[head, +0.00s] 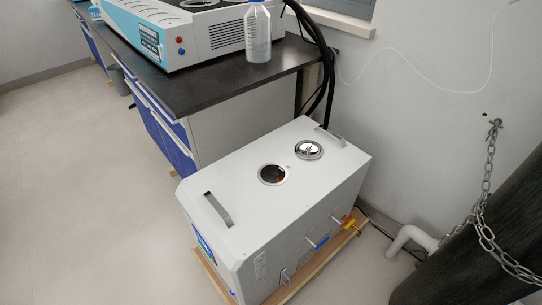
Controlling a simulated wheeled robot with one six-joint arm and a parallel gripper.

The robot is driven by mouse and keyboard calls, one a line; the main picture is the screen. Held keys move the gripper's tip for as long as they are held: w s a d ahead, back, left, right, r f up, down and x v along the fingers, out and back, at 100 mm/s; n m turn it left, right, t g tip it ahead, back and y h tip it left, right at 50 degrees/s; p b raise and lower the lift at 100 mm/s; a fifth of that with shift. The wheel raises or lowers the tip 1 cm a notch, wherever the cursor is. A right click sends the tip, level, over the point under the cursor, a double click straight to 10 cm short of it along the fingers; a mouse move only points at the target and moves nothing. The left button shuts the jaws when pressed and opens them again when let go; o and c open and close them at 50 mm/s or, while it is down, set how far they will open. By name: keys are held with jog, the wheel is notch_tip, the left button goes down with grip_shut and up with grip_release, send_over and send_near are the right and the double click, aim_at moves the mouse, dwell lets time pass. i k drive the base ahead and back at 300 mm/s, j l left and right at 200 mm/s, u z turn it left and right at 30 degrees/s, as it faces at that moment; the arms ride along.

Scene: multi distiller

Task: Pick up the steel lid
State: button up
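The steel lid (309,149) is a small round shiny disc with a knob-like handle. It lies on the top of the white box-shaped machine (240,194), toward its back right. To the left of the lid is a round open hole (272,174) with a metal rim and a dark inside with a bit of red. The lid lies beside the hole, apart from it. My gripper does not show in the head view.
A chained dark cylinder (470,250) stands at right. The floor at left is clear.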

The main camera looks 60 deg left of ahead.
aim_at(307, 150)
jog(key=k+u, duration=0.4)
jog(key=u, duration=0.2)
jog(key=l+u, duration=0.1)
jog(key=u, duration=0.2)
jog(key=i+l+u, duration=0.1)
jog(key=u, duration=0.2)
jog(key=l+u, duration=0.1)
jog(key=u, duration=0.25)
jog(key=i+l+u, duration=0.1)
jog(key=u, duration=0.2)
jog(key=i+l+u, duration=0.15)
jog(key=l+u, duration=0.25)
jog(key=i+l+u, duration=0.1)
jog(key=l+u, duration=0.2)
jog(key=u, duration=0.15)
jog(key=l+u, duration=0.4)
